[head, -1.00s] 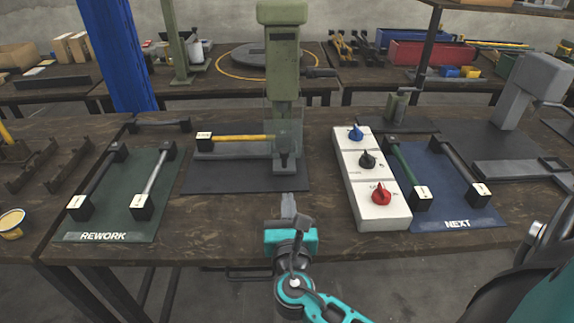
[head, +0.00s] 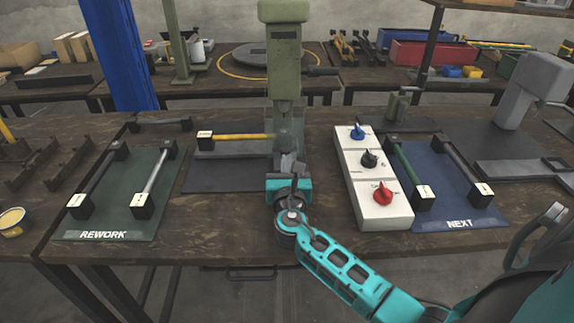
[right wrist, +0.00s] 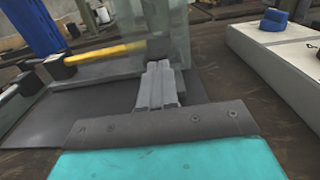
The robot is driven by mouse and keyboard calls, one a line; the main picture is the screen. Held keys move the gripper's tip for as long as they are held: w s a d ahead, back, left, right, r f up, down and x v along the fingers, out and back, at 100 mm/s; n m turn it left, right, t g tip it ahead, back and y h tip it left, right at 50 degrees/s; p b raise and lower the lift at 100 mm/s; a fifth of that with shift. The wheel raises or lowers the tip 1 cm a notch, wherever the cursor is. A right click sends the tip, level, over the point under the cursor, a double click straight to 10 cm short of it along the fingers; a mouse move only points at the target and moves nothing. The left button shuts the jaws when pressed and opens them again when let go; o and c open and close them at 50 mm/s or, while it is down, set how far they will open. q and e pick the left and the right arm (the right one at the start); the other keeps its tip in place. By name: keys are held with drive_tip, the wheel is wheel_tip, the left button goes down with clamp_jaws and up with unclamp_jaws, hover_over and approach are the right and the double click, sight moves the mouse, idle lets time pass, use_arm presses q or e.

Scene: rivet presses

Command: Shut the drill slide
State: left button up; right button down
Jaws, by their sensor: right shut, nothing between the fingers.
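The green press (head: 283,65) stands at the middle of the bench, on a dark mat (head: 225,177). A bar with a yellow handle (head: 245,137) lies across its base and ends at the press head. A clear panel, perhaps the slide, hangs at the press front; it shows in the right wrist view (right wrist: 168,28). My right gripper (head: 287,163) is shut and empty, at the front of the press, just below the panel; its fingers (right wrist: 158,80) point at the press. Whether they touch the panel I cannot tell. My left gripper is out of view.
A white switch box (head: 384,208) with blue, black and red knobs stands right of the press, beside the blue NEXT mat (head: 450,200). The green REWORK mat (head: 110,222) with barred parts lies to the left. A grey press (head: 522,95) stands at the right.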

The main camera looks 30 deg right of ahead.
sight(288, 151)
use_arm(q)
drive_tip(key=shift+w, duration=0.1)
use_arm(e)
drive_tip(key=x, duration=0.3)
drive_tip(key=shift+w+d, duration=0.1)
drive_tip(key=shift+d, duration=0.05)
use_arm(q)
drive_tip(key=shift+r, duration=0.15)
use_arm(e)
drive_tip(key=shift+d+r, duration=0.1)
drive_tip(key=shift+r, duration=0.2)
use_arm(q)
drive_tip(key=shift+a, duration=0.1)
